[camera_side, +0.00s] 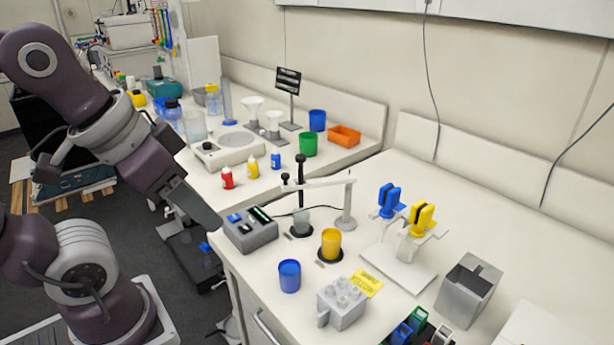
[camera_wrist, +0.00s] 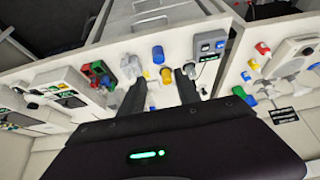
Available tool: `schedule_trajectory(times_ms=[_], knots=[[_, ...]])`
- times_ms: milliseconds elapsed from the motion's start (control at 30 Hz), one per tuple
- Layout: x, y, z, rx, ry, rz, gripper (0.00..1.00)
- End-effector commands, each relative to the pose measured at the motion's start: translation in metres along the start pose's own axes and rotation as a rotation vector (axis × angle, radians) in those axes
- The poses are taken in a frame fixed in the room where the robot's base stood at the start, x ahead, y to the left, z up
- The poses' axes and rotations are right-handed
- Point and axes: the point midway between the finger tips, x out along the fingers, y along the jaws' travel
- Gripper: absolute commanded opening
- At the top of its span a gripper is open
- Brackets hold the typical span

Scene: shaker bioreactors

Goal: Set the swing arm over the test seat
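In the side view the pale swing arm (camera_side: 328,182) reaches left from the top of its post (camera_side: 346,215). It carries an upright black rod (camera_side: 301,172) and a small black knob at its free end. The rod stands above a clear grey beaker (camera_side: 301,217) on a round black seat (camera_side: 299,233). A yellow cup (camera_side: 331,243) stands on another black seat (camera_side: 329,257) in front; I cannot tell which is the test seat. My gripper (camera_wrist: 158,85) shows two fingers spread apart with no object held between them.
A grey meter box (camera_side: 250,230) with a lit display sits left of the beaker. A blue cup (camera_side: 289,275) and a grey block (camera_side: 342,302) stand in front. A stand with blue and yellow clamps (camera_side: 398,264) and a grey bin (camera_side: 468,290) are to the right.

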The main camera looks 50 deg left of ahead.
Motion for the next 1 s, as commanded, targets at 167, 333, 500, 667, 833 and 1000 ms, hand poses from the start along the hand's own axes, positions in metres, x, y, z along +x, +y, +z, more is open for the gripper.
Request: schedule_trajectory(times_ms=[167, 333, 500, 667, 833, 1000], knots=[[0.034, -0.038, -0.093, -0.137, -0.054, -0.056, 0.39], [0.086, -0.090, -0.156, -0.244, -0.087, -0.113, 0.39], [0.113, -0.108, -0.169, -0.272, -0.096, -0.131, 0.39], [0.143, -0.112, -0.164, -0.272, -0.100, -0.130, 0.39], [0.168, -0.114, -0.161, -0.272, -0.097, -0.130, 0.39], [0.174, -0.115, -0.161, -0.271, -0.094, -0.130, 0.39]])
